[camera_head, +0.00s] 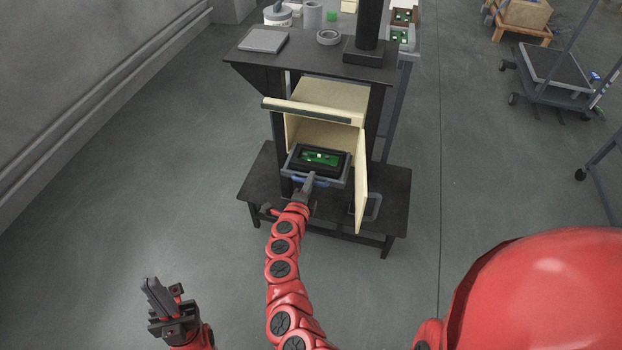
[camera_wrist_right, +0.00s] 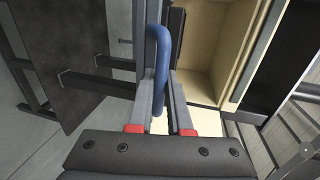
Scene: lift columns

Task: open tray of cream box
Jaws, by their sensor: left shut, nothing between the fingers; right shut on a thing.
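The cream box (camera_head: 337,98) stands in a dark frame with its front open and a door panel (camera_head: 361,184) hanging at its right side. The box interior also shows in the right wrist view (camera_wrist_right: 205,75). A grey tray (camera_head: 291,163) with a green circuit board (camera_head: 319,157) in a black holder sticks out of the box front. My left gripper (camera_head: 160,298) is shut and empty, low over the floor at the lower left.
A dark lower table (camera_head: 397,195) spreads around the box's base. An upper shelf (camera_head: 290,55) carries a grey plate (camera_head: 263,40), a ring (camera_head: 328,37) and a black post. Carts stand at the upper right. The floor at left is clear.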

